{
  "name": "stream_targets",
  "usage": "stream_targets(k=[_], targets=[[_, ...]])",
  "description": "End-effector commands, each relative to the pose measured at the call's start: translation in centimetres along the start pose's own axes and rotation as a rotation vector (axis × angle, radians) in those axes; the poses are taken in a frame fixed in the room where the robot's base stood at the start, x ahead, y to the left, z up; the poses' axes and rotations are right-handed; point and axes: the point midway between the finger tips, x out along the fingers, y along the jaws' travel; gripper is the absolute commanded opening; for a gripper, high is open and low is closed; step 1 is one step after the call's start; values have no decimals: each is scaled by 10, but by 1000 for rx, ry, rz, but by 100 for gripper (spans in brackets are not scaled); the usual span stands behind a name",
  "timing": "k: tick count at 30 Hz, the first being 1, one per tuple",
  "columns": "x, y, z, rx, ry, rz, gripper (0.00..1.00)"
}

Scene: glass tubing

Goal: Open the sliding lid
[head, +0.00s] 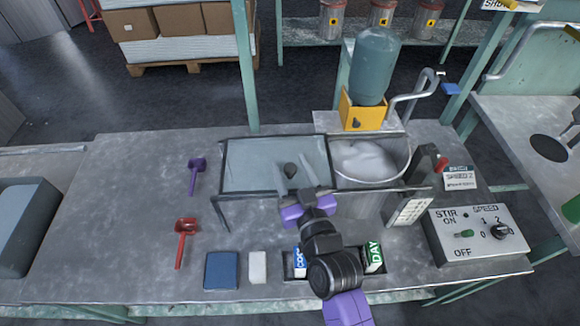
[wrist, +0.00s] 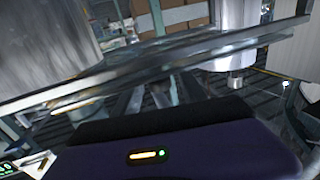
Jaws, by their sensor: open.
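The sliding lid (head: 255,160) is a flat grey-blue, glassy panel in a dark metal frame, with a small dark knob (head: 290,170). It lies on the left part of the frame in the head view. To its right a round metal tub (head: 370,160) shows uncovered, with whitish contents. My gripper (head: 295,184) is open, its two pale fingers pointing away over the lid's right part, on either side of and just short of the knob. Contact with the knob cannot be told. In the wrist view the fingers (wrist: 146,100) show below a blurred metal edge (wrist: 150,75).
A yellow-based jar (head: 372,65) stands behind the tub. A control box (head: 478,235) and a small sign (head: 459,178) are at the right. Red (head: 184,240) and purple (head: 196,175) scoops lie left. A blue pad (head: 221,270) and white block (head: 257,267) lie near the front edge.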

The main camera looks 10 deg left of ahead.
Motion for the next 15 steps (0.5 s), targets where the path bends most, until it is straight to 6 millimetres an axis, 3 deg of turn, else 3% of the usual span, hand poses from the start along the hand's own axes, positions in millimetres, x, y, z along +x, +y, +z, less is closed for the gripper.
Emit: stream_targets(k=[9, 15], targets=[[-48, 0, 3, 0, -2, 0, 50], [-70, -1, 2, 1, -2, -1, 50]])
